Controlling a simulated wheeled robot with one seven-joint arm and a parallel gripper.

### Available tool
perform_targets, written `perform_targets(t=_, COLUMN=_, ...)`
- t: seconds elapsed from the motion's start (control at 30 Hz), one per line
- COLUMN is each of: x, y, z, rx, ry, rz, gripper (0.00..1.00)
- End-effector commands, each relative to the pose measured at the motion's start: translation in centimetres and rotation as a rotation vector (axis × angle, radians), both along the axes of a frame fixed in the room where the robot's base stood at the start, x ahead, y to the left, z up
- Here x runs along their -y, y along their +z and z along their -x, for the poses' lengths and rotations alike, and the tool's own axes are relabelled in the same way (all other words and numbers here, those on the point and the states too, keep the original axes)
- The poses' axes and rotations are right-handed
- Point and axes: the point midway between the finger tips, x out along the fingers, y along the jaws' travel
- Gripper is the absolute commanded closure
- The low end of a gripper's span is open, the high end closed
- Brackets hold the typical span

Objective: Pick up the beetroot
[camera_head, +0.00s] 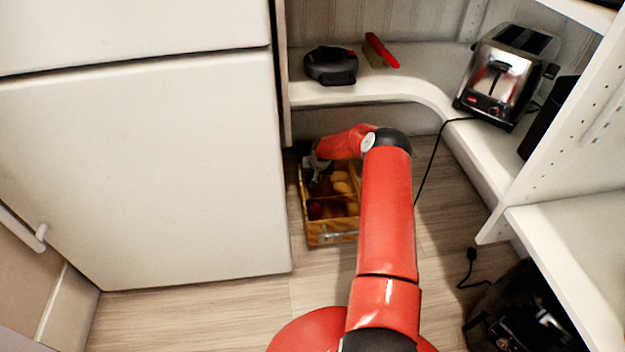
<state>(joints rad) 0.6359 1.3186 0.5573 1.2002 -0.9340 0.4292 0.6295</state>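A dark red round thing, likely the beetroot (315,210), lies in the front left part of a yellow-brown crate (317,229) on the floor. My red arm reaches over the crate and hides its right side. My gripper (316,180) is small and grey in this view, over the back left part of the crate, behind the dark red thing and apart from it in the picture. Its fingers are too small and dark to tell whether they are open or shut.
Several yellowish, potato-like things (342,184) lie in the crate. A white fridge (150,180) stands close to its left. The corner shelf (420,88) above holds a black appliance (331,66), a red-handled brush (380,50) and a toaster (503,75) with a hanging cord.

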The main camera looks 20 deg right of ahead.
Motion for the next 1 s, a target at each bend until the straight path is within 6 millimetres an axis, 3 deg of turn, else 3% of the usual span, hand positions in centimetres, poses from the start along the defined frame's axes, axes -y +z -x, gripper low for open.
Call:
perform_targets(t=0.1, x=0.06, y=-1.5, z=-0.6, rx=0.0, ry=-0.001, rz=0.0, gripper=0.44)
perform_targets(t=0.4, x=0.1, y=-1.69, z=-0.82, rx=0.001, ry=0.0, rz=0.002, gripper=0.44)
perform_targets(t=0.63, x=0.1, y=-1.69, z=-0.8, rx=0.001, ry=0.0, rz=0.002, gripper=0.74)
perform_targets(t=1.0, x=0.24, y=-1.06, z=-0.64, rx=0.001, ry=0.001, rz=0.003, gripper=0.75)
